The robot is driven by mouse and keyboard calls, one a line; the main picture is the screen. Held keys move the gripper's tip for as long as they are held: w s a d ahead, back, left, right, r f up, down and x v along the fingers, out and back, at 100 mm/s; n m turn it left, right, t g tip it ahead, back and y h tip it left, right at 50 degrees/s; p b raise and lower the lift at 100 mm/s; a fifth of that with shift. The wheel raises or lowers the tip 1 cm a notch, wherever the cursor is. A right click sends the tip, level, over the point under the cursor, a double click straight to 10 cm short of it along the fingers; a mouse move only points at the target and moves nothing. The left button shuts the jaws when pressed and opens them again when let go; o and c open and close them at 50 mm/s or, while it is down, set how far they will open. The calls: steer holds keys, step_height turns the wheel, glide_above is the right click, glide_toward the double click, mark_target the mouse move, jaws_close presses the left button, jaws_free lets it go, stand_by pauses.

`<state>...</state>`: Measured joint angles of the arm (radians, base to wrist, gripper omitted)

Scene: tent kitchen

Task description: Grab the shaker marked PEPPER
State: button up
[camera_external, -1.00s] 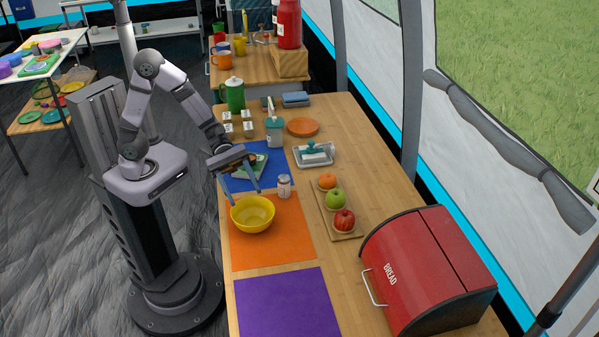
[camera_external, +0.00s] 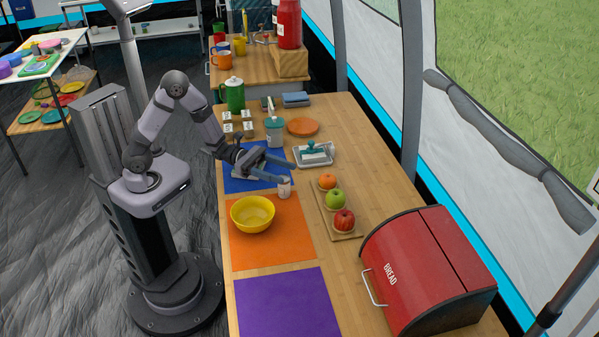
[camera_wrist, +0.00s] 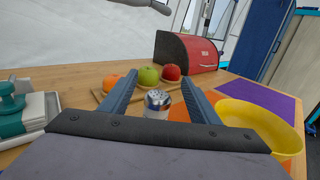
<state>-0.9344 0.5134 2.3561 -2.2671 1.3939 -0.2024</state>
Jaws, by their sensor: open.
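A small shaker (camera_external: 284,190) with a pale body stands on the table near the corner where the blue and orange mats meet. In the wrist view the shaker (camera_wrist: 157,103) shows a metal perforated cap and sits between my two fingers, ahead of the palm. Its label cannot be read in these frames. My gripper (camera_external: 287,173) is open and empty, low over the blue mat, its fingers pointing right and partly covering the shaker's top. In the wrist view my gripper (camera_wrist: 162,95) has its fingers wide apart on either side of the shaker.
The yellow bowl (camera_external: 252,214) stands on the orange mat, close to the shaker. A wooden board (camera_external: 345,235) with an orange and two apples lies to the right. A butter dish (camera_external: 314,155) and a teal-lidded jar (camera_external: 275,132) stand behind. The purple mat (camera_external: 287,305) is clear.

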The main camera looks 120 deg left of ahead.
mark_target(289, 180)
steer(key=shift+f, duration=1)
steer(key=shift+f, duration=0.35)
steer(key=shift+w+a, duration=0.15)
steer(key=shift+w, duration=2.35)
steer(key=shift+c, duration=0.7)
steer(key=c, duration=1)
steer(key=shift+c, duration=0.2)
steer(key=shift+r, duration=0.1)
